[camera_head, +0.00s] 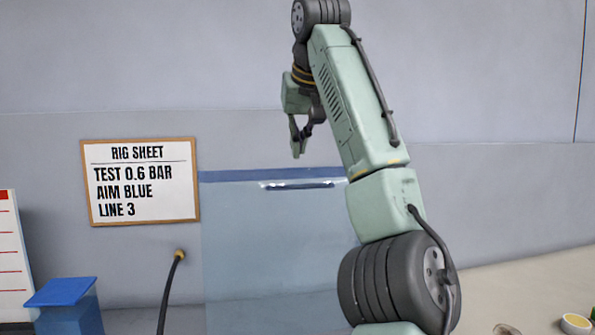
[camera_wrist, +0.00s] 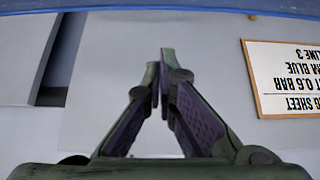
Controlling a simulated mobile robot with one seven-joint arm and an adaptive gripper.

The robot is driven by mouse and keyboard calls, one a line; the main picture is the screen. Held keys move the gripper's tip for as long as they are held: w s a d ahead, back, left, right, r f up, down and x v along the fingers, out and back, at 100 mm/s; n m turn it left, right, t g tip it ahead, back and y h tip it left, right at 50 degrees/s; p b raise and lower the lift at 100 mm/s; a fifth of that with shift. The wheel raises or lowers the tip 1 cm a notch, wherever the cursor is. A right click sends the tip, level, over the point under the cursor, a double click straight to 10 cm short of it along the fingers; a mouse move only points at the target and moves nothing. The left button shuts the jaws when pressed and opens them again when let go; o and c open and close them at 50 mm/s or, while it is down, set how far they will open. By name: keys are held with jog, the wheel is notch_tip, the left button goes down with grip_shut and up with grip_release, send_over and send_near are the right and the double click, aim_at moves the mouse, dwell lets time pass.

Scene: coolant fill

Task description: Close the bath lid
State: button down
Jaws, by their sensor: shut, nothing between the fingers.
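The bath lid (camera_head: 265,240) is a clear bluish panel standing upright against the grey wall in the head view. It has a blue band (camera_head: 235,176) along its top edge and a pale bar handle (camera_head: 297,185) just below that. My gripper (camera_head: 299,152) hangs above the handle, apart from it as far as I can tell. In the wrist view my gripper (camera_wrist: 160,62) has its fingertips together with nothing between them. A blue strip (camera_wrist: 200,5) crosses the top of that view, probably the lid's edge. The bath itself is out of view.
A framed rig sheet (camera_head: 140,181) hangs left of the lid. A black hose with a yellow end (camera_head: 178,256) rises below it. A blue-topped box (camera_head: 62,293) and a white chart (camera_head: 12,255) stand at left. A small yellow-filled cup (camera_head: 576,322) sits at lower right.

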aim_at(299, 172)
jog(key=f, duration=0.6)
jog(key=shift+w+p, duration=0.3)
jog(key=shift+p, duration=0.05)
jog(key=shift+s+b, duration=0.1)
jog(key=shift+b, duration=0.2)
